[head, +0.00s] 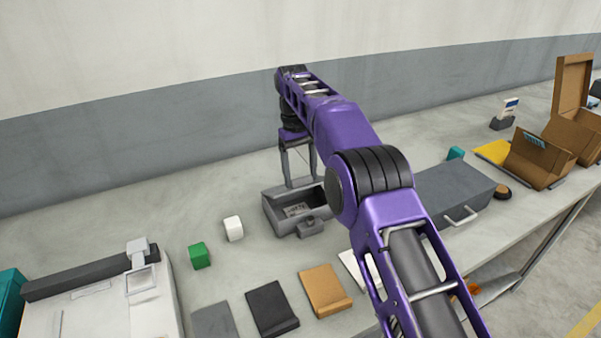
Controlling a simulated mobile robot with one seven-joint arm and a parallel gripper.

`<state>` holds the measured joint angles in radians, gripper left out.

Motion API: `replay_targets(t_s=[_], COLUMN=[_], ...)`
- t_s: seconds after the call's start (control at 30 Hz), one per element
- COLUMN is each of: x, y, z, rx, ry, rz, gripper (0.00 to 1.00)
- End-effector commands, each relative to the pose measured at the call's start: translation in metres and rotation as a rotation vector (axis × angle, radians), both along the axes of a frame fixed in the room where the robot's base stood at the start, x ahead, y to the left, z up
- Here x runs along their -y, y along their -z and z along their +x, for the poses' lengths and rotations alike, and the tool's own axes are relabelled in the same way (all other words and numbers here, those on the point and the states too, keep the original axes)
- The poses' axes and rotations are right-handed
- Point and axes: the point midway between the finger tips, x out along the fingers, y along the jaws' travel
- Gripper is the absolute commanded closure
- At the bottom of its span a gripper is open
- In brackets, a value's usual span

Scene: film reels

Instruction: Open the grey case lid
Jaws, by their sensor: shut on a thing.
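The small grey case (280,224) stands on the table in the middle of the head view. Its top is uncovered, and a pale patterned item (297,210) shows inside. A grey block like a latch (312,228) sits at its front. My gripper (303,182) points down at the rear edge of the case. It is shut on a part there that looks like the lid. The lid's outline is hard to make out between the fingers, and my arm hides the case's right end.
A larger grey box with a handle (452,184) is at right, partly behind my arm. A white cube (234,229) and green cube (199,256) stand left. Black (270,308) and tan (325,290) flat pieces lie in front. The table behind the cubes is clear.

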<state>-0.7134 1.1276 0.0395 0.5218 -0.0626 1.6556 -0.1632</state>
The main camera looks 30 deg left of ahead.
Motion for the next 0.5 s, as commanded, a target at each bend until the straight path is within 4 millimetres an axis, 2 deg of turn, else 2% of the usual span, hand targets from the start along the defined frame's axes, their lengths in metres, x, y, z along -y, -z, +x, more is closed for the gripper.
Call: replay_targets(t_s=[0.13, 0.17, 0.2, 0.3, 0.5], x=[0.0006, 0.0006, 0.0006, 0.0005, 0.0002], y=[0.001, 0.001, 0.001, 0.0008, 0.0004], z=[-0.0003, -0.0003, -0.0003, -0.0003, -0.0002], rx=[-0.002, -0.002, -0.002, -0.002, -0.001], ry=[0.0, 0.0, 0.0, 0.0, 0.0], rz=[-0.002, -0.002, -0.002, -0.002, -0.001], gripper=[1.0, 0.22, 0.15, 0.0, 0.0])
